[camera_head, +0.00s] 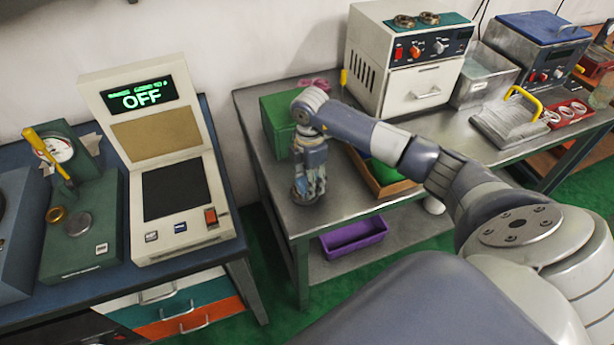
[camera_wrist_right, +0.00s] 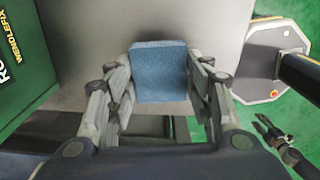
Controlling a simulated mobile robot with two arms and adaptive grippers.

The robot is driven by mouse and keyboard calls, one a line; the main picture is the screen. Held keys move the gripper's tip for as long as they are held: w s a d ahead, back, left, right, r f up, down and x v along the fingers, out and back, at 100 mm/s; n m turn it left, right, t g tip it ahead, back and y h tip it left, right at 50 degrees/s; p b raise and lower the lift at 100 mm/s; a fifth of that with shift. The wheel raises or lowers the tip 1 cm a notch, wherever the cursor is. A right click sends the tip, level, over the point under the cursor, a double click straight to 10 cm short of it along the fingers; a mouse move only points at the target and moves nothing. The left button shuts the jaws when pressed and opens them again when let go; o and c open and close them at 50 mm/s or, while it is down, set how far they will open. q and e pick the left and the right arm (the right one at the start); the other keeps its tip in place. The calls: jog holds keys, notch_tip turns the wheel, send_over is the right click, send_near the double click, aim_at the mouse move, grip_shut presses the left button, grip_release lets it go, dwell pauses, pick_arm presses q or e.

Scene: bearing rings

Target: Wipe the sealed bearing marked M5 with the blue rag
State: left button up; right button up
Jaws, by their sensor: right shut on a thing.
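My right gripper (camera_head: 308,192) hangs pointing down over the near left part of the steel bench. In the right wrist view my right gripper (camera_wrist_right: 160,88) is shut on the blue rag (camera_wrist_right: 159,70), a folded square pad between its fingers. In the head view the rag is mostly hidden by the fingers. I cannot make out an M5 marking on any ring. Two bearing rings (camera_head: 415,19) lie on top of the white oven. Several pale rings sit in a red tray (camera_head: 580,119) at the right.
The steel bench (camera_head: 338,212) has bare room around the gripper. A green box (camera_head: 274,122) stands behind it, and a wooden tray (camera_head: 395,188) is right of it. A purple bin (camera_head: 353,236) is on the lower shelf. A tester reading OFF (camera_head: 160,180) stands on the left table.

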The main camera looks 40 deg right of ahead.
aim_at(298, 185)
jog(key=shift+w+a+f, duration=0.1)
jog(key=shift+w+a, duration=0.15)
jog(key=shift+a, duration=0.5)
jog(key=shift+w+a+f, duration=0.1)
jog(key=shift+w+a, duration=0.15)
jog(key=shift+a, duration=0.45)
jog(key=shift+d, duration=0.1)
jog(key=shift+s+d+r, duration=0.1)
jog(key=shift+s+d, duration=0.05)
jog(key=shift+d, duration=0.55)
jog(key=shift+s+d, duration=0.1)
jog(key=shift+d, duration=0.55)
jog(key=shift+a+r+p, duration=0.1)
jog(key=shift+a+p, duration=0.4)
jog(key=shift+a, duration=0.95)
jog(key=shift+d, duration=0.15)
jog(key=shift+s+d, duration=0.2)
jog(key=shift+d, duration=1.1)
